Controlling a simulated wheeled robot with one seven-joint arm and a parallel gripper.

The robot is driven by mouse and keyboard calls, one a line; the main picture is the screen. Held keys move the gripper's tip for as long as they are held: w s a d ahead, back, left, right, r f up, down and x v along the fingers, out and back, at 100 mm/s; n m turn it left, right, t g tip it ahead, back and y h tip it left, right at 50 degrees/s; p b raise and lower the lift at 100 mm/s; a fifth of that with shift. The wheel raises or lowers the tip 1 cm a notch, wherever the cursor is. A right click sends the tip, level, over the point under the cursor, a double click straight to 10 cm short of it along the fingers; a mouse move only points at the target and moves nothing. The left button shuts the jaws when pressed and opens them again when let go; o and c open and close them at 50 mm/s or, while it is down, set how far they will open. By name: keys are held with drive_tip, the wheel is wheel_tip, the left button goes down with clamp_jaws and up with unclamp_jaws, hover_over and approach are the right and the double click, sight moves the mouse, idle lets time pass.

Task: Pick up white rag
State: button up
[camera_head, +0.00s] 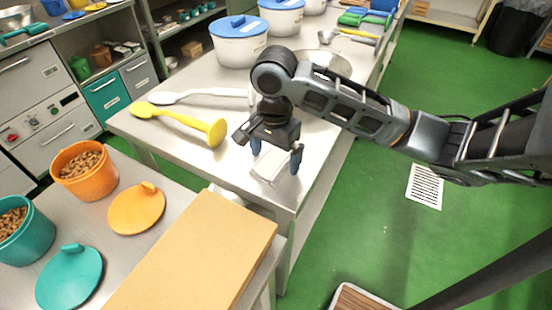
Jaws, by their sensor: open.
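The white rag (271,165) lies flat near the front corner of the steel table (321,148). My gripper (275,162) is above the rag, pointing down, with its two blue-tipped fingers apart on either side of it. The fingers and the gripper body hide part of the rag. I cannot tell whether the fingertips touch the table. Nothing shows between the fingers except the rag below.
A yellow ladle (180,119) and a white spoon (200,96) lie left of my gripper. White tubs with blue lids (240,45) stand behind. In front are a tan board (195,255), an orange bucket (86,175) and an orange lid (137,210).

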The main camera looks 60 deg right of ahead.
sight(276, 157)
drive_tip(key=c, duration=1.1)
drive_tip(key=shift+r, duration=0.15)
drive_tip(key=shift+r, duration=0.5)
wheel_tip(276, 157, up, 3)
drive_tip(key=shift+d+r, duration=0.1)
drive_tip(key=s+d+r, duration=0.4)
drive_tip(key=s+d, duration=0.1)
drive_tip(key=s+d+r, duration=0.2)
drive_tip(key=s+d, duration=0.1)
drive_tip(key=shift+s+r, duration=0.2)
drive_tip(key=shift+r, duration=0.1)
